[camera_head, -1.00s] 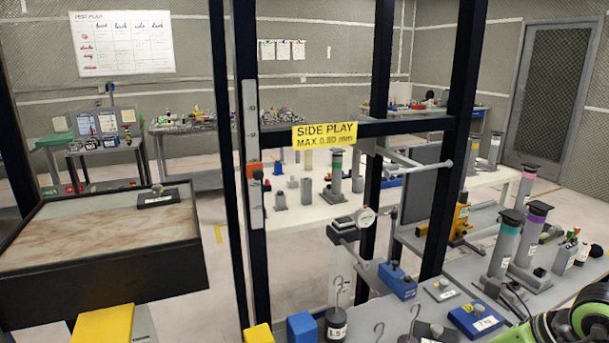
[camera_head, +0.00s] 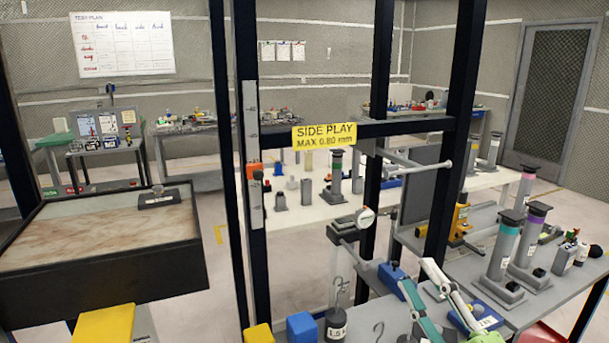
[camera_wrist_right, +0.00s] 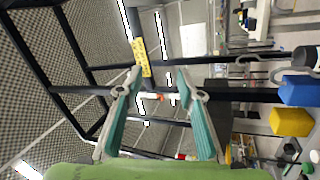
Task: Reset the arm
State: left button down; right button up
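My right gripper (camera_head: 416,274) is in the lower right of the head view, above the grey bench with the test parts. Its two teal-padded fingers point up and to the left and stand apart, with nothing between them. In the right wrist view the gripper (camera_wrist_right: 159,76) also shows open and empty, its fingers spread wide. The black frame and the yellow label show beyond the fingertips there. My left gripper is not in view.
A black frame with a yellow SIDE PLAY label (camera_head: 324,136) stands ahead. A hooked weight (camera_head: 336,326), a blue block (camera_head: 301,328) and a dial gauge (camera_head: 365,217) are left of the right gripper. Grey posts with coloured bands (camera_head: 503,248) stand to its right.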

jog(key=s+d+f+m+g+h, duration=0.2)
jog(key=d+f+m+g+h, duration=0.25)
jog(key=f, duration=0.55)
jog(key=s+d+f+m+g+h, duration=0.2)
jog(key=d+f+m+h, duration=0.25)
jog(key=f+m, duration=0.4)
jog(key=s+a+f+m+g+y, duration=0.15)
jog(key=s+a+f+g, duration=0.3)
jog(key=s+f, duration=0.5)
jog(key=s+a+f+m+g+y, duration=0.1)
jog(key=s+a+f+m+g, duration=0.15)
jog(key=s+f+g, duration=0.65)
jog(key=s+a+f+n+t, duration=0.1)
jog(key=s+f, duration=0.1)
jog(key=f, duration=1.1)
jog(key=s+f, duration=0.2)
jog(key=f, duration=1)
jog(key=s+d+f+g, duration=0.1)
jog(key=s+d+f, duration=0.1)
jog(key=s+f, duration=1.4)
jog(key=shift+s+d, duration=0.35)
